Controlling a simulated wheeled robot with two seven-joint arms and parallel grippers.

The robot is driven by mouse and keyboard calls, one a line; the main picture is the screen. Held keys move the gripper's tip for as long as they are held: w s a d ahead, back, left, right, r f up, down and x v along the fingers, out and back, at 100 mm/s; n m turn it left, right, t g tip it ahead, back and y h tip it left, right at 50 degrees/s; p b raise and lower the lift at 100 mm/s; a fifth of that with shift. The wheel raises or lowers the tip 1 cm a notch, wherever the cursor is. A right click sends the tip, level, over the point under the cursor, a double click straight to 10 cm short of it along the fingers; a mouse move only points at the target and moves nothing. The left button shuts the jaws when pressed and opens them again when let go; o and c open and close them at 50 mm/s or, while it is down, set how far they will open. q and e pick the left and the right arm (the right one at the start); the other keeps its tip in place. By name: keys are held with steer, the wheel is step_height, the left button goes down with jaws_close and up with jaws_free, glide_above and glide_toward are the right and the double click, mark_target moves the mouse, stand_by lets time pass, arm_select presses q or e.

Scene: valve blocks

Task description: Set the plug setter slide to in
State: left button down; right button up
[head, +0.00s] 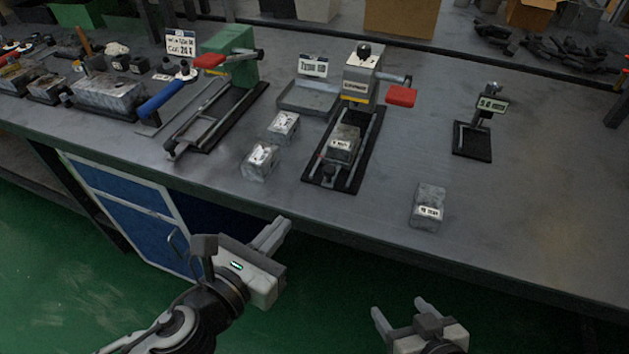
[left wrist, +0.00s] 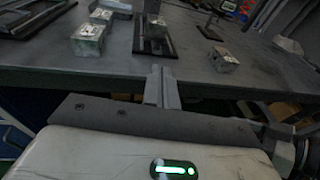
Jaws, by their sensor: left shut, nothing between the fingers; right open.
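The middle bench machine looks like the plug setter, though its label is too small to read surely. It has a cream head (head: 360,78), a red-ended lever (head: 401,96) on its right, and a black base with two slide rails (head: 370,135). A grey labelled block (head: 342,145) sits between the rails, towards the near part. The base also shows in the left wrist view (left wrist: 152,46). My left gripper (head: 281,225) is shut and empty, short of the bench's front edge; its fingers point at the bench. My right gripper (head: 400,308) is open and empty, lower and farther right.
A green machine (head: 228,50) with a long base stands left. Two loose blocks (head: 284,127) (head: 261,161) lie between the machines. Another block (head: 428,206) and a small gauge stand (head: 473,140) are on the right. The bench front right (head: 510,220) is clear.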

mark_target(327, 173)
arm_select(q)
steer(key=x, duration=1.3)
steer(key=shift+w+d+f, duration=0.1)
steer(key=shift+w+d, duration=0.1)
steer(key=shift+w, duration=0.15)
